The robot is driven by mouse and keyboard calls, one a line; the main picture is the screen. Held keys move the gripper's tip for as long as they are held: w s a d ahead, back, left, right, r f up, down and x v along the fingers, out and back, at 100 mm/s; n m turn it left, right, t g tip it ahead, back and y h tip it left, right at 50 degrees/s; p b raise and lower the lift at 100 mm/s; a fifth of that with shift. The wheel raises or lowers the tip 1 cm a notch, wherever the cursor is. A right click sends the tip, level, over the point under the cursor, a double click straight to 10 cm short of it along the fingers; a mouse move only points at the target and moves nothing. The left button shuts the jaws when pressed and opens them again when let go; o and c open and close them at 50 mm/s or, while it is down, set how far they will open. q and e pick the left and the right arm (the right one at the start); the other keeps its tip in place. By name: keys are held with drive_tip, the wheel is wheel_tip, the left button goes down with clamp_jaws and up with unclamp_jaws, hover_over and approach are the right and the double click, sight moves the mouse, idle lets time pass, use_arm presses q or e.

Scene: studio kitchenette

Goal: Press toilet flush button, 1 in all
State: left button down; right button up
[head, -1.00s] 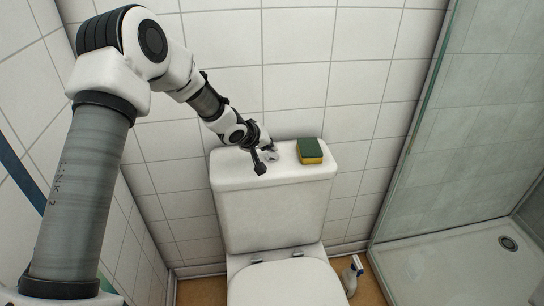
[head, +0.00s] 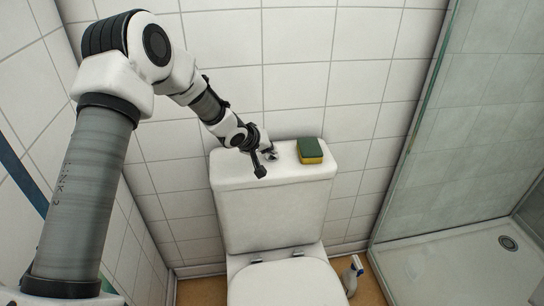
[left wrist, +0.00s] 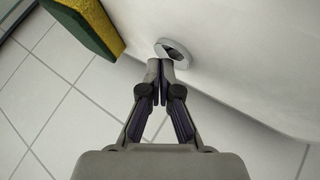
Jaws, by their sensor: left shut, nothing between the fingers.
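The toilet flush button (head: 272,156) is a small chrome piece on top of the white cistern (head: 271,215). It also shows in the left wrist view as a round chrome ring with a darker centre (left wrist: 174,50). My left gripper (head: 269,151) is over the cistern lid at the button, its fingers small and partly hidden in the head view. In the left wrist view its fingertips (left wrist: 161,66) are together and empty, overlapping the button's near edge. I cannot tell whether they touch it. My right gripper is not in view.
A green and yellow sponge (head: 311,151) lies on the lid to the right of the button. The tiled wall is close behind the cistern.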

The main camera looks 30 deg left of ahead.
sight(270, 157)
use_arm(q)
drive_tip(key=shift+s+f, duration=0.15)
drive_tip(key=shift+f, duration=0.55)
idle(0.7)
drive_tip(key=shift+r+p, duration=1.1)
drive_tip(key=shift+p, duration=0.15)
drive_tip(key=shift+w+r, duration=0.1)
drive_tip(key=shift+w, duration=0.1)
wheel_tip(270, 157, up, 5)
drive_tip(key=p, duration=0.6)
